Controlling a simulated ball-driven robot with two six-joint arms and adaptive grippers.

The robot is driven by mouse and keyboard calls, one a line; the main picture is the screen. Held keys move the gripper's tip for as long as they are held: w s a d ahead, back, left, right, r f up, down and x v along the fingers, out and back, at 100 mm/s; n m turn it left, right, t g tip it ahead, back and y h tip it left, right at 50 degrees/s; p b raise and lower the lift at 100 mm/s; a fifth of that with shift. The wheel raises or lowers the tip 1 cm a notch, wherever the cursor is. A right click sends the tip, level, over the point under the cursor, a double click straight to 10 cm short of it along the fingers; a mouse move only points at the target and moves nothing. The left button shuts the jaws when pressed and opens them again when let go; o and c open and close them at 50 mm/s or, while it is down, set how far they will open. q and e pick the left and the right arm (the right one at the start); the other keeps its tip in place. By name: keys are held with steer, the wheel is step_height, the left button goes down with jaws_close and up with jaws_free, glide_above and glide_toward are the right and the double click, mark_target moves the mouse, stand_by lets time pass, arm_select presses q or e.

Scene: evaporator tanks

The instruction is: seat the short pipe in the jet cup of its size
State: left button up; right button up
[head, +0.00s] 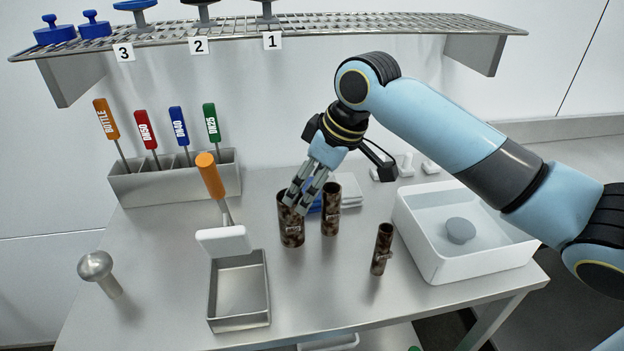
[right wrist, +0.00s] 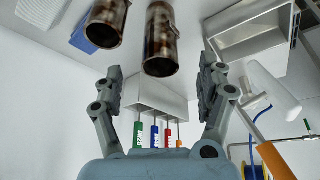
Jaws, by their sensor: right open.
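Three rusty brown pipes stand upright on the steel table in the head view: a wide one (head: 291,231), a medium one (head: 331,215) and a thin one (head: 382,248). I cannot tell which is the short pipe, nor pick out the jet cups. My right gripper (head: 303,195) points down at the top of the wide pipe, overlapping its rim. In the right wrist view the fingers (right wrist: 163,88) are spread, with the wide pipe (right wrist: 160,45) ahead between them and the medium pipe (right wrist: 106,22) to the left. Contact cannot be told. My left gripper is out of view.
A white basin (head: 427,262) stands right. A rack of brushes (head: 173,185) is behind left. A numbered wire shelf (head: 340,24) hangs above. The front middle table is clear.

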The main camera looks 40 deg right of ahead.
mark_target(291, 213)
steer(key=shift+o, duration=0.2)
steer(key=shift+r, duration=0.35)
steer(key=w+n, duration=0.1)
steer(key=w+n+g+p, duration=0.1)
steer(key=shift+w+d+n+g+h, duration=0.2)
steer(key=shift+n+g+h, duration=0.1)
steer(key=shift+h, duration=0.1)
steer(key=f+n+g, duration=0.1)
steer(key=f, duration=0.2)
steer(key=w+a+f+n+g+p, duration=0.1)
steer(key=f+n, duration=0.1)
steer(key=f, duration=0.1)
steer(key=a+f+n+p, duration=0.1)
steer(key=f, duration=0.2)
steer(key=shift+w+f+n+g+h, duration=0.35)
steer(key=shift+f+n+g+h, duration=0.05)
steer(key=shift+f, duration=0.2)
steer(key=c, duration=1.6)
steer(key=shift+w+r, duration=0.1)
